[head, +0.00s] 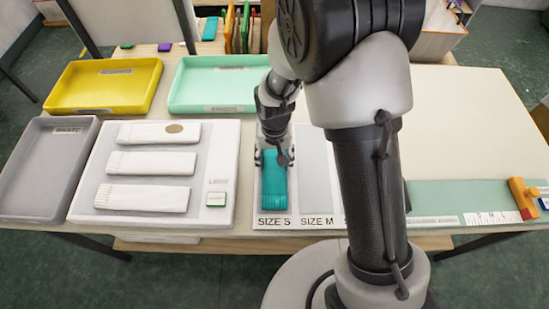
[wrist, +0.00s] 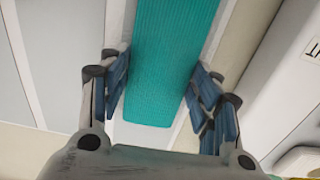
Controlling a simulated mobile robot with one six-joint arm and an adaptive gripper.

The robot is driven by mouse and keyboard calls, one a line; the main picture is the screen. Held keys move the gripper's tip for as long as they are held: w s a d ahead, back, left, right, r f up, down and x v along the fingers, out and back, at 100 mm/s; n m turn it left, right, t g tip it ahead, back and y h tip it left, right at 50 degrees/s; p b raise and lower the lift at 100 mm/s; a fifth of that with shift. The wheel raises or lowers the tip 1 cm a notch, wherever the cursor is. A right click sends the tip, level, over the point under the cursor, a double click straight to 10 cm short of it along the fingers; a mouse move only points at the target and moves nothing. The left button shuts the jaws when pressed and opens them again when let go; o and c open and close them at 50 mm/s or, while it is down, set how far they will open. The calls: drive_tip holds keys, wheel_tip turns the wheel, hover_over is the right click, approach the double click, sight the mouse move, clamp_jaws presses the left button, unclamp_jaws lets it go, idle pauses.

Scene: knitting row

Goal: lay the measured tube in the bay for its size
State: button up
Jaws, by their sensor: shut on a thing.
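A teal knitted tube (head: 273,188) lies lengthwise over the bay labelled SIZE S (head: 271,223). My gripper (head: 272,156) is at the tube's far end, pointing down. In the wrist view the tube (wrist: 172,50) runs between the blue-padded fingers of my gripper (wrist: 163,90), which is shut on it. I cannot tell whether the tube's underside rests on the bay floor. The grey SIZE M bay (head: 315,180) beside it is empty where it shows. My arm hides whatever lies right of it.
Left stands a white board (head: 231,140) with several white knitted pieces. A grey tray (head: 50,165), a yellow tray (head: 105,88) and a mint tray (head: 215,85) are empty. At right, a green measuring strip (head: 440,203) holds an orange block (head: 522,197). The table behind it is clear.

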drive_tip(key=o, duration=0.9)
drive_tip(key=shift+f, duration=0.15)
wheel_tip(320, 180, up, 12)
drive_tip(key=p, duration=0.4)
drive_tip(key=shift+r, duration=0.25)
wheel_tip(320, 180, up, 6)
hover_over(274, 162)
drive_tip(key=s+d, duration=0.1)
drive_tip(key=d, duration=0.2)
drive_tip(key=s+d+r+t, duration=0.3)
drive_tip(key=s+d+r, duration=0.4)
drive_tip(key=s+r, duration=0.3)
drive_tip(key=shift+t, duration=0.8)
drive_tip(key=s+d+r, duration=0.1)
drive_tip(key=s, duration=0.1)
drive_tip(key=s+d+r, duration=0.1)
drive_tip(key=s, duration=0.1)
drive_tip(key=s+r, duration=0.2)
drive_tip(key=s, duration=0.1)
drive_tip(key=shift+s+d, duration=0.1)
drive_tip(key=shift+d, duration=0.3)
